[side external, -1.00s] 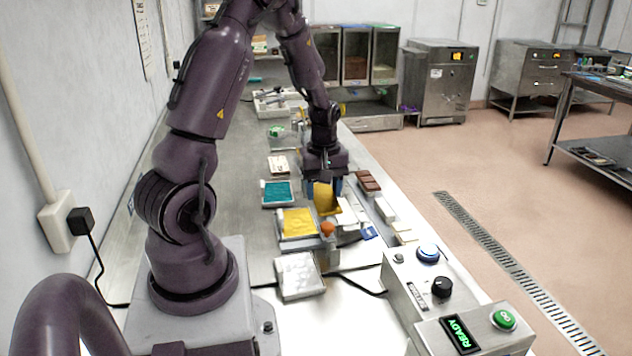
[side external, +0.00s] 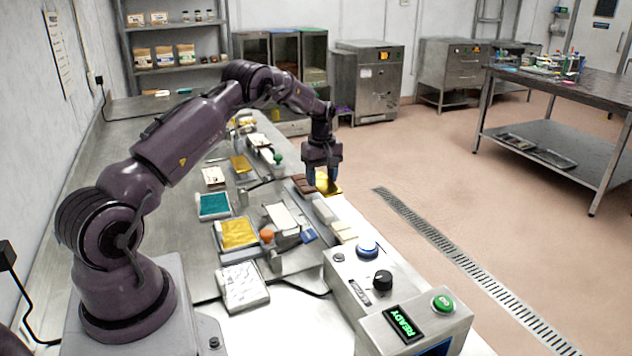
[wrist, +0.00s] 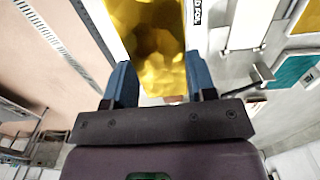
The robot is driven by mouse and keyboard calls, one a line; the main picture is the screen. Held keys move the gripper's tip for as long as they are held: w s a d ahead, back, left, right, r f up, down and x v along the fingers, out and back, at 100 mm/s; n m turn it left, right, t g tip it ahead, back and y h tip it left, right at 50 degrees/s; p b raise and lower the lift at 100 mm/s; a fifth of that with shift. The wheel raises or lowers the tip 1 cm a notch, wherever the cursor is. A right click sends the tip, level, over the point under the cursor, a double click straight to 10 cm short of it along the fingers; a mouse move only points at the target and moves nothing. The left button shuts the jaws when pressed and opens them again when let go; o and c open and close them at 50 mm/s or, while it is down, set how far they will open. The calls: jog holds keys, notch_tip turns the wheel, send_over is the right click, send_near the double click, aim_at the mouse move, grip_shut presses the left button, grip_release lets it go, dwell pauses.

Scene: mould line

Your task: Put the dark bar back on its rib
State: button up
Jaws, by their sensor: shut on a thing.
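My gripper (side external: 322,178) is shut on a gold, foil-like piece (side external: 328,187) near the right edge of the bench. In the wrist view the crinkled gold surface (wrist: 148,45) lies between and beyond the blue fingers (wrist: 160,85). A dark brown bar (side external: 303,184) lies just left of the gripper; I cannot tell whether they touch. A small brown patch (wrist: 174,98) shows between the fingers in the wrist view. I cannot make out which part is the rib. A metal fixture with a pale plate (side external: 281,216) stands in front.
Pale blocks (side external: 324,210) and cream pieces (side external: 343,231) line the bench edge near the gripper. Teal (side external: 213,205), yellow (side external: 238,234) and white (side external: 242,287) trays stand at left. A control box (side external: 365,285) stands at the front. Open floor lies to the right.

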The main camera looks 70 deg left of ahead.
aim_at(321, 205)
jog(key=shift+f, duration=3)
jog(key=shift+f, duration=0.25)
jog(key=o, duration=1.1)
jog(key=shift+c, duration=0.2)
